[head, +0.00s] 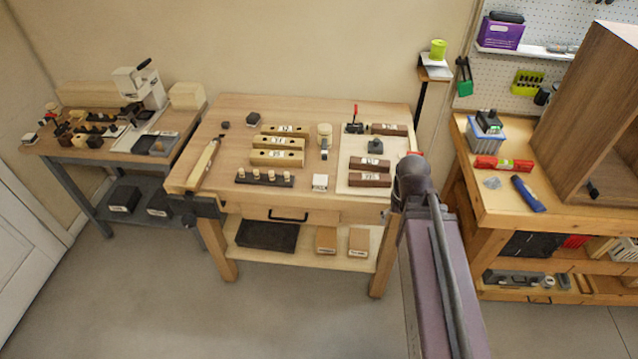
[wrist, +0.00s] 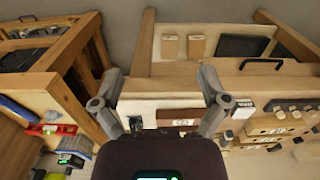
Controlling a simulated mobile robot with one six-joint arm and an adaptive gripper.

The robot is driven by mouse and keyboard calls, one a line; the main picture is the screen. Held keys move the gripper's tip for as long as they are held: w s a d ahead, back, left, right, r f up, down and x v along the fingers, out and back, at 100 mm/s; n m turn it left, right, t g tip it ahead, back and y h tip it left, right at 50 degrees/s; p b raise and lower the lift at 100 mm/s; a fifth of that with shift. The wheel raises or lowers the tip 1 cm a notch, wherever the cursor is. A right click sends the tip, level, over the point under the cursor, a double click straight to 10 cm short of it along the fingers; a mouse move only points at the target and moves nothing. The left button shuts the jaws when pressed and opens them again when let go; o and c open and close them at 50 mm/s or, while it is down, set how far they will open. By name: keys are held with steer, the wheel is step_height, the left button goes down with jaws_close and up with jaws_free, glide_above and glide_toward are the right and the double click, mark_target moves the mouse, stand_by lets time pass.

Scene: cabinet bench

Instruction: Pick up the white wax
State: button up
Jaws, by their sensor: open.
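A small white block with a dark label (head: 320,182), which looks like the white wax, stands near the front edge of the middle wooden bench (head: 230,120). Its label is too small to read. In the wrist view the white block (wrist: 243,110) is just right of the right finger. My gripper (wrist: 160,76) is open, with nothing between its fingers, above the bench's front edge. In the head view my arm reaches the bench's right front corner, to the right of the block; the fingers cannot be made out there.
A dark rack with pegs (head: 265,180) is left of the block. A pale board with labelled brown blocks (head: 370,180) is right of it. A drawer handle (head: 288,217) projects below the front edge. A side bench (head: 550,215) stands to the right.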

steer(key=w+a, duration=0.7)
steer(key=w, duration=0.5)
steer(key=r+p, duration=0.1)
glide_above(320, 179)
steer(key=shift+s+d, duration=0.1)
steer(key=shift+s, duration=0.1)
steer(key=shift+f, duration=0.15)
step_height(320, 179, down, 8)
steer(key=b, duration=0.8)
steer(key=shift+f+b, duration=0.2)
steer(key=shift+b, duration=0.1)
steer(key=f+b, duration=0.3)
steer(key=shift+w+f, duration=0.2)
steer(key=shift+w, duration=0.05)
steer(key=shift+f+b, duration=0.9)
steer(key=shift+b, duration=0.2)
